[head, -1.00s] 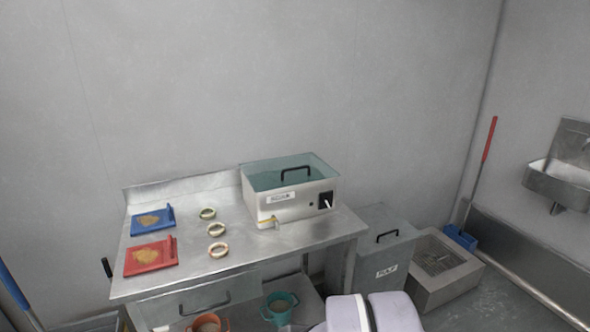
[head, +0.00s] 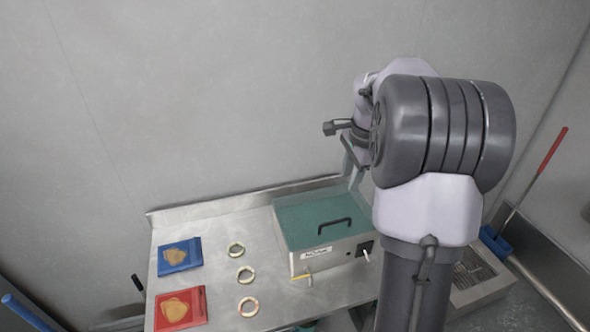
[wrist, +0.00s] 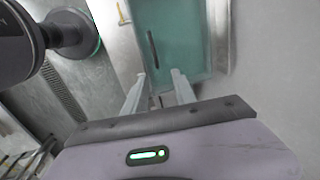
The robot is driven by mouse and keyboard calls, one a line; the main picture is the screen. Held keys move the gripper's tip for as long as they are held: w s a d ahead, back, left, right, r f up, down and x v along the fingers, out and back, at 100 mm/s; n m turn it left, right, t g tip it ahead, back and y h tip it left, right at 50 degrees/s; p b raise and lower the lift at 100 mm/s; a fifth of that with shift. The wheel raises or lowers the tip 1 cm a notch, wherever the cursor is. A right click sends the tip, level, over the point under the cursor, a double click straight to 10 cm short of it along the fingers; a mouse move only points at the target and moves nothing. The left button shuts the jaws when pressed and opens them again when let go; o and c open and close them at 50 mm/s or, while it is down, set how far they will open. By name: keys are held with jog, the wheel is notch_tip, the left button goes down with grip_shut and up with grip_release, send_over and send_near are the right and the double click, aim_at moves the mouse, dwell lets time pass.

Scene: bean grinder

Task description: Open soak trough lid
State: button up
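The soak trough (head: 324,252) is a steel box with a label, a black switch plate and a small tap on its front. Its teal see-through lid (head: 300,215) lies flat and shut on top, with a black bar handle (head: 335,226). In the wrist view the lid (wrist: 185,35) is ahead of the fingers, with its dark handle (wrist: 152,50) above the fingertips. My gripper (head: 352,180) is at the trough's back right, pointing down. In the wrist view the gripper (wrist: 158,75) has its two fingers apart with nothing between them.
A blue tray (head: 180,244) and a red tray (head: 200,292) with brown heaps lie at the left of the steel table (head: 220,215). Several rings, one of them here (head: 236,250), lie between them and the trough. A red-handled tool (head: 552,150) leans at the right.

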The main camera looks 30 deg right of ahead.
aim_at(339, 222)
jog(key=f+b, duration=0.1)
jog(key=f, duration=0.4)
jog(key=w+f+b, duration=0.1)
jog(key=f, duration=0.5)
jog(key=f+b, duration=0.1)
jog(key=f, duration=0.4)
jog(key=shift+w+f+b, duration=0.3)
jog(key=shift+w+b, duration=0.05)
jog(key=shift+w, duration=0.05)
jog(key=shift+a, duration=0.1)
grip_shut()
jog(key=shift+r, duration=0.1)
